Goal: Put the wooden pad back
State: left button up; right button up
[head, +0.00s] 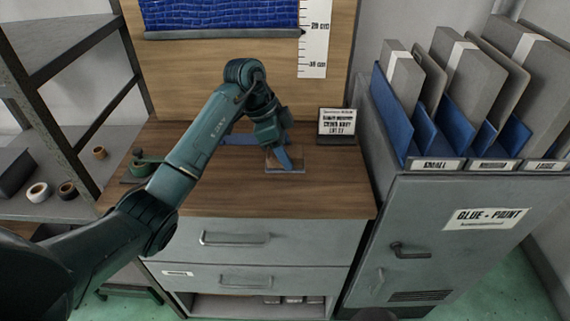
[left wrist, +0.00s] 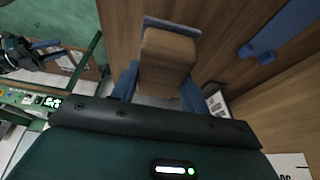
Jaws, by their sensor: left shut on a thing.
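The wooden pad (left wrist: 167,62) is a tan block between the blue fingers of my left gripper (left wrist: 160,85) in the left wrist view. The gripper is shut on it. In the head view my left gripper (head: 283,158) points down over a small grey tray (head: 287,171) on the wooden worktop, and mostly hides the pad. The tray also shows beyond the pad in the left wrist view (left wrist: 172,24). I cannot tell whether the pad touches it. My right gripper (left wrist: 48,50) shows at the upper left of the left wrist view, with its blue fingers apart and empty.
A small sign (head: 338,124) stands at the worktop's back right. A blue object (head: 232,140) lies behind my arm. A grey cabinet (head: 450,235) with blue dividers stands at right, and shelves (head: 65,120) at left. The worktop's front (head: 270,200) is clear.

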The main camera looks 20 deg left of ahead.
pick_arm(q)
jog(key=shift+f, duration=2.3)
jog(key=shift+f, duration=0.1)
jog(key=o, duration=0.9)
jog(key=v, duration=1.2)
jog(key=shift+b, duration=0.4)
jog(key=shift+d, duration=0.15)
